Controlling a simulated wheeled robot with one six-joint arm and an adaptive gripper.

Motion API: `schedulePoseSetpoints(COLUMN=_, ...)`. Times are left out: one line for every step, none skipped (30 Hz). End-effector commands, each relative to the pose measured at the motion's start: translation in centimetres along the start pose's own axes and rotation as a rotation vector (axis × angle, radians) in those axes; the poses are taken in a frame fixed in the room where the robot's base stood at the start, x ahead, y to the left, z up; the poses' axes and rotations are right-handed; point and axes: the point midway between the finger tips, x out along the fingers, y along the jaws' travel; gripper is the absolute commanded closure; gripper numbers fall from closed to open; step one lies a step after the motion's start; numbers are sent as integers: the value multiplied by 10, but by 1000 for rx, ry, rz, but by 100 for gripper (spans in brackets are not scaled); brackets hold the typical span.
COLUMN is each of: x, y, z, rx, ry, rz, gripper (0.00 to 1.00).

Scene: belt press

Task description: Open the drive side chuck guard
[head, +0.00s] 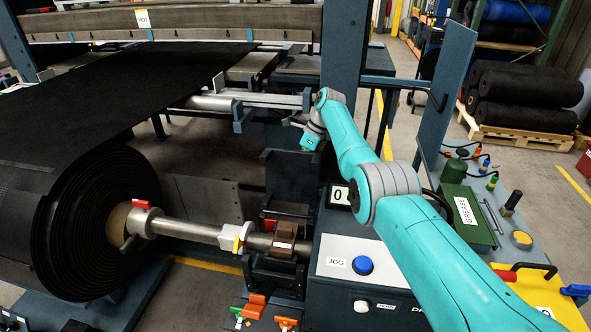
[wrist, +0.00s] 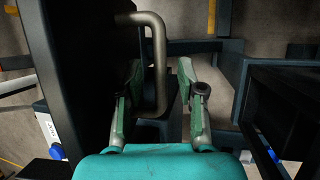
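A dark panel (wrist: 80,70), which looks like the chuck guard, fills the left of the wrist view. A grey metal U-shaped handle (wrist: 158,50) is fixed to it. My gripper (wrist: 161,68) is open, with one green finger on each side of the handle's long bar. A gap shows between the bar and the right finger; the left finger is close to the bar. In the head view my wrist (head: 313,138) is above and behind the drive-side chuck (head: 284,240). A dark upright plate (head: 288,178) stands below it; the handle is not discernible there.
A large black belt roll (head: 70,225) on a steel shaft (head: 190,230) lies at left. The control box with a blue JOG button (head: 362,265) stands below my arm. A blue post (head: 343,60) rises behind my wrist. A green grease box (head: 467,215) is at right.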

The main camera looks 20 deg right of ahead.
Motion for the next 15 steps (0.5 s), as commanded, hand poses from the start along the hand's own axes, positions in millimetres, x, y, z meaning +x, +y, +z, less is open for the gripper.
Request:
schedulePoseSetpoints(x=-10, y=-1, z=0, rx=0, ry=-1, rz=-3, gripper=61)
schedulePoseSetpoints(x=-17, y=-1, z=0, rx=0, ry=-2, rz=-4, gripper=61)
schedulePoseSetpoints(x=-25, y=-1, z=0, rx=0, ry=-2, rz=-3, gripper=61)
schedulePoseSetpoints(x=-32, y=-1, z=0, rx=0, ry=-1, rz=-3, gripper=61)
schedulePoseSetpoints(x=-38, y=-1, z=0, rx=0, ry=-1, rz=-3, gripper=61)
schedulePoseSetpoints(x=-46, y=-1, z=0, rx=0, ry=-1, rz=-3, gripper=61)
schedulePoseSetpoints(x=-52, y=-1, z=0, rx=0, ry=-1, rz=-3, gripper=61)
schedulePoseSetpoints(x=-58, y=0, z=0, rx=1, ry=-1, rz=-2, gripper=61)
schedulePoseSetpoints(x=-65, y=0, z=0, rx=1, ry=0, rz=-1, gripper=61)
schedulePoseSetpoints(x=-71, y=0, z=0, rx=1, ry=-1, rz=-1, gripper=61)
schedulePoseSetpoints(x=-76, y=0, z=0, rx=1, ry=-1, rz=-2, gripper=61)
schedulePoseSetpoints(x=-80, y=0, z=0, rx=2, ry=0, rz=0, gripper=61)
schedulePoseSetpoints(x=-84, y=0, z=0, rx=2, ry=0, rz=0, gripper=61)
schedulePoseSetpoints(x=-87, y=0, z=0, rx=1, ry=0, rz=0, gripper=61)
schedulePoseSetpoints(x=-90, y=0, z=0, rx=1, ry=0, rz=1, gripper=61)
